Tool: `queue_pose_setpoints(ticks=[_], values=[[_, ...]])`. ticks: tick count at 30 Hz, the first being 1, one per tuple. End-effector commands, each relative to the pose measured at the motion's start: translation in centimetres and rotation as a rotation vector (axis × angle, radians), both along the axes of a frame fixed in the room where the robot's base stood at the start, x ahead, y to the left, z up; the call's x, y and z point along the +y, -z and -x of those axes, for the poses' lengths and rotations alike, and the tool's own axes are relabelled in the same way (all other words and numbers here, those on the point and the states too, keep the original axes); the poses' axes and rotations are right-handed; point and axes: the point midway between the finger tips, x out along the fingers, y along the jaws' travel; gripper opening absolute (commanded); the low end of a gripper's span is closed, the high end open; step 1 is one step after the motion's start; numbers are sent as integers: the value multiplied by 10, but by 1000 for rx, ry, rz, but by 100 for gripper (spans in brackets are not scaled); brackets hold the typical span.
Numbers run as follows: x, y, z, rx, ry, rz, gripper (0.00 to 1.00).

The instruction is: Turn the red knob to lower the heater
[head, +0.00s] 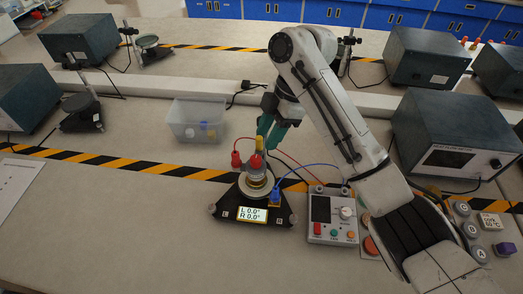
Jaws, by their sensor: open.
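A black triangular stand (228,212) with a lit display carries a round metal heater-like body (256,182). A yellow and red piece (256,161) sits at its top, and a red plug (236,159) with a cable is at its left. My gripper (268,142) has teal fingers. It is open, just above and right of the yellow and red piece. I cannot tell whether it touches it. A round red part (371,246) on a panel at the right is partly hidden by my arm. I cannot tell which red part is the knob.
A control box (320,212) with a display, white dial and coloured buttons stands right of the stand, with red and blue cables nearby. A clear bin (192,118) is behind left. A grey instrument (455,135) is at right. The front left table is free.

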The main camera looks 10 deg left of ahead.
Motion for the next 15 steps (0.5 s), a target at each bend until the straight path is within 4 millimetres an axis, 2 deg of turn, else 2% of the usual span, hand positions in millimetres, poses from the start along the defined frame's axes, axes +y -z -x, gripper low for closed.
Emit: queue_pose_setpoints(ticks=[7, 15], values=[[15, 41, 9, 3, 2, 3, 42], [24, 67, 14, 1, 3, 1, 42]])
